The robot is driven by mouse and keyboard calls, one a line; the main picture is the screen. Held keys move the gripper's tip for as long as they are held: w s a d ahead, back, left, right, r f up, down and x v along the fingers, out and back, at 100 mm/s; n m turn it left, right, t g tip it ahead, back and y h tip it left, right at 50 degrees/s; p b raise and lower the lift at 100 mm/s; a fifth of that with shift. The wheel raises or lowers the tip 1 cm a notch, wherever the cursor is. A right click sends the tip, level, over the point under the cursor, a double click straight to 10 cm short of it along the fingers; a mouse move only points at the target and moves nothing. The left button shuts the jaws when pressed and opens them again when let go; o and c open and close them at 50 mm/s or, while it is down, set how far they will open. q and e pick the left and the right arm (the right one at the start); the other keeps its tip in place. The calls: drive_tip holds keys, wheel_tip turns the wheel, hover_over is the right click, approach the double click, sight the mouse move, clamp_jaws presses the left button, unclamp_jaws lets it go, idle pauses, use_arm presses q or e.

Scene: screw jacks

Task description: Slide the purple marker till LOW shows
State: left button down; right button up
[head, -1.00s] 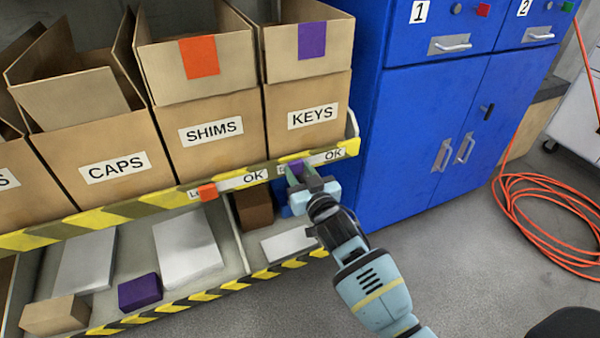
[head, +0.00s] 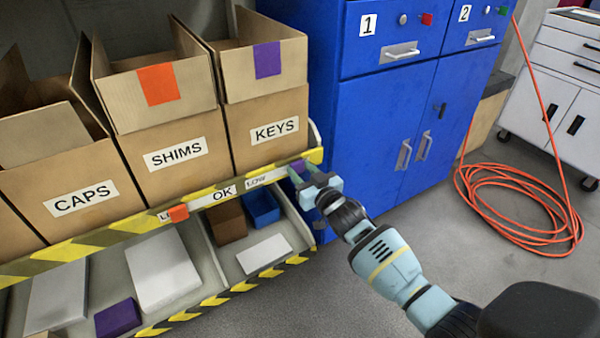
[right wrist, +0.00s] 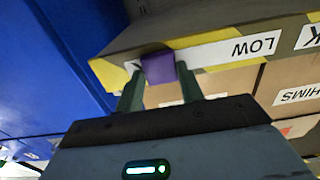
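The purple marker (head: 297,167) sits on the label strip on the shelf edge under the KEYS box (head: 275,131), near the strip's right end. LOW (head: 256,182) shows on the strip to the left of the marker. In the right wrist view the marker (right wrist: 158,67) is between my right gripper's (right wrist: 160,78) two fingers, which are closed against its sides. LOW (right wrist: 256,46) reads upside down there, and a scrap of dark lettering shows past the marker. My right gripper (head: 303,173) also shows in the head view. My left gripper is out of view.
An orange marker (head: 178,213) sits on the neighbouring strip under the SHIMS box (head: 173,151), with OK showing beside it. A blue cabinet (head: 370,130) stands close right of the shelf. An orange hose (head: 520,212) lies coiled on the floor.

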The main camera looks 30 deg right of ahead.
drive_tip(key=o, duration=0.4)
drive_tip(key=shift+d, duration=0.25)
drive_tip(key=shift+a, duration=0.1)
drive_tip(key=shift+s, duration=0.5)
drive_tip(key=s+p, duration=0.1)
drive_tip(key=s, duration=0.2)
drive_tip(key=s+p, duration=0.1)
drive_tip(key=s, duration=0.2)
drive_tip(key=shift+s+d, duration=0.2)
drive_tip(key=shift+s, duration=0.2)
